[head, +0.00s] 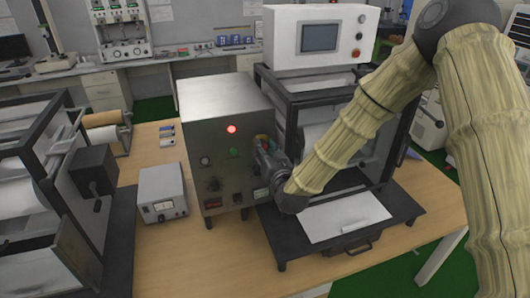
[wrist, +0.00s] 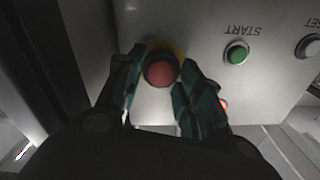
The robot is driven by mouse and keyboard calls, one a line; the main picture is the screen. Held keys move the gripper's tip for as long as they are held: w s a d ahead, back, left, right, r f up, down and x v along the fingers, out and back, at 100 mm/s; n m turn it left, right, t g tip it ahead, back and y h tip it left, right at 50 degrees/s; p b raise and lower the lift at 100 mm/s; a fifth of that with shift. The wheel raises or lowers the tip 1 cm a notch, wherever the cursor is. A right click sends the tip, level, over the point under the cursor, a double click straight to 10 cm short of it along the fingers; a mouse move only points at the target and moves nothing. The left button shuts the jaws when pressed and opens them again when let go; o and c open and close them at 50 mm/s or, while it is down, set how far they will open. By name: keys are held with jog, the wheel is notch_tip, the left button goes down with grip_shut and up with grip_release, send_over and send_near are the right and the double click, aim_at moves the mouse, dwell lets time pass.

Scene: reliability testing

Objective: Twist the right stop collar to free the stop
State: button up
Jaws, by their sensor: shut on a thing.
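The red stop button (wrist: 161,71) with a yellow collar (wrist: 163,45) behind it is on the front panel of a grey metal control box (head: 225,110). In the wrist view, my gripper (wrist: 158,68) has one green-lined finger on each side of the stop, closed on it. In the head view, my gripper (head: 262,152) reaches the right side of the box's front, where it hides the stop. A bit of yellow shows at the fingers. Whether the collar is turned cannot be told.
A green START button (wrist: 237,53) sits beside the stop, its label upside down in the wrist view. A lit red lamp (head: 231,129) is above it on the box. A black-framed machine (head: 410,130) stands close on the right; a small meter box (head: 161,192) is left.

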jog(key=m+b, duration=0.7)
jog(key=b, duration=0.2)
jog(key=shift+d+f+b, duration=0.1)
jog(key=shift+f+b, duration=0.05)
jog(key=shift+b, duration=0.15)
jog(key=shift+m, duration=0.3)
